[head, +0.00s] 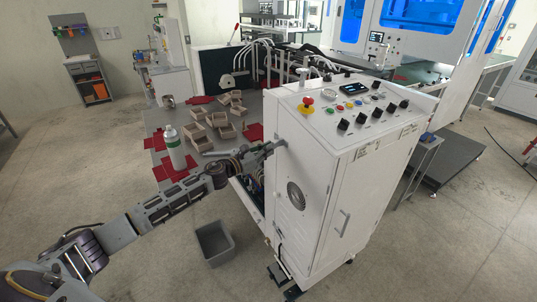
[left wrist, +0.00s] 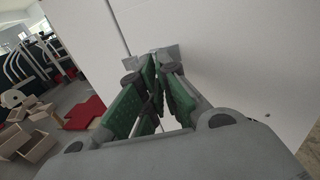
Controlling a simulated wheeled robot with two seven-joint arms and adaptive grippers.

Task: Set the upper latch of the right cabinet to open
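The white cabinet (head: 318,190) stands at the middle right of the head view, with its door seam on the left side. The small grey upper latch (head: 281,143) sits high on that side; it also shows in the left wrist view (left wrist: 168,50) beside a dark vertical seam. My left gripper (head: 267,149) reaches it from the left. In the left wrist view its green-padded fingers (left wrist: 155,72) come close together at the latch and appear shut on it. The fingertips partly hide the latch, so its exact angle is unclear. My right gripper is not in view.
A control panel with a red emergency button (head: 307,102) and black knobs tops the cabinet. A table with cardboard boxes (head: 220,118), red pieces and a white bottle (head: 174,147) stands behind my left arm. A grey bin (head: 214,243) is on the floor.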

